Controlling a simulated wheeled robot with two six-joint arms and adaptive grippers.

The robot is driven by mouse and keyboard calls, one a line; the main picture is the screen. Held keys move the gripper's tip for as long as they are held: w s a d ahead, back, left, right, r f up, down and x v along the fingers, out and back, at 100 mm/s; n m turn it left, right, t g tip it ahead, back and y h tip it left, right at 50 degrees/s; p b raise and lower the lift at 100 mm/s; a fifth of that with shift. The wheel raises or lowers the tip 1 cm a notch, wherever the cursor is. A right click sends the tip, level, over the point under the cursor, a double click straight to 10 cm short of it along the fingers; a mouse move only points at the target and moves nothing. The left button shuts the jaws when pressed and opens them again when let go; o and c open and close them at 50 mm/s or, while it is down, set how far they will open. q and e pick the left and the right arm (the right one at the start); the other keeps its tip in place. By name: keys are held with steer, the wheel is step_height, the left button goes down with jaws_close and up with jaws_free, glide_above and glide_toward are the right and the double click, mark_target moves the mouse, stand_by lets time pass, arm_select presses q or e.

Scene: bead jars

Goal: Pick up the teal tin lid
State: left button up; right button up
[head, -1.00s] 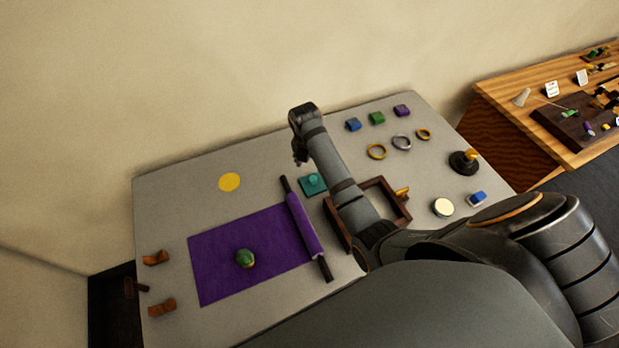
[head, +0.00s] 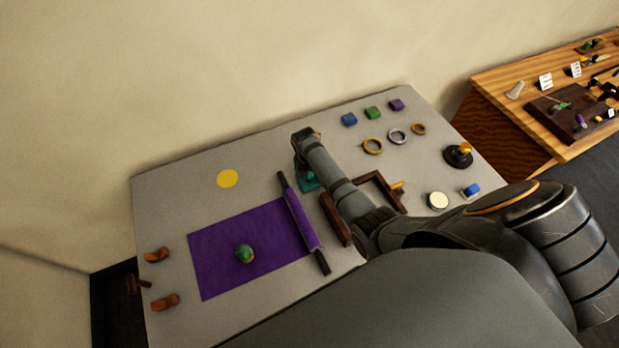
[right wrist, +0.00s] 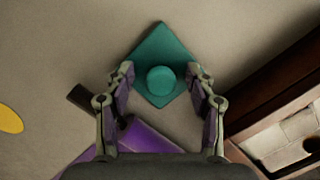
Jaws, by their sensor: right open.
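The teal tin lid (right wrist: 160,52) is a flat square with a round knob (right wrist: 160,80), lying on the grey table. In the right wrist view it lies turned like a diamond between and beyond my open fingers. My right gripper (right wrist: 160,82) is open and empty, one finger on each side of the knob, not visibly touching it. In the head view the lid (head: 308,183) is partly hidden under my right gripper (head: 302,172), whose fingers are hard to make out there. My left gripper is not in view.
A brown wooden frame (head: 335,220) stands close on the right. A yellow disc (head: 228,179), rings (head: 373,146) and small coloured blocks (head: 372,113) lie further off.

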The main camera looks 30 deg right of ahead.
steer(key=shift+s, duration=0.1)
steer(key=c, duration=1.1)
steer(key=shift+o, duration=0.2)
steer(key=shift+r, duration=0.55)
steer(key=s+d+r+b, duration=0.1)
steer(key=s+d+r, duration=0.1)
steer(key=s+r, duration=0.4)
steer(key=s+d+r+b, duration=0.1)
steer(key=s+d+r, duration=0.1)
steer(key=s+r, duration=0.4)
steer(key=shift+s+d, duration=0.25)
steer(key=shift+s, duration=0.4)
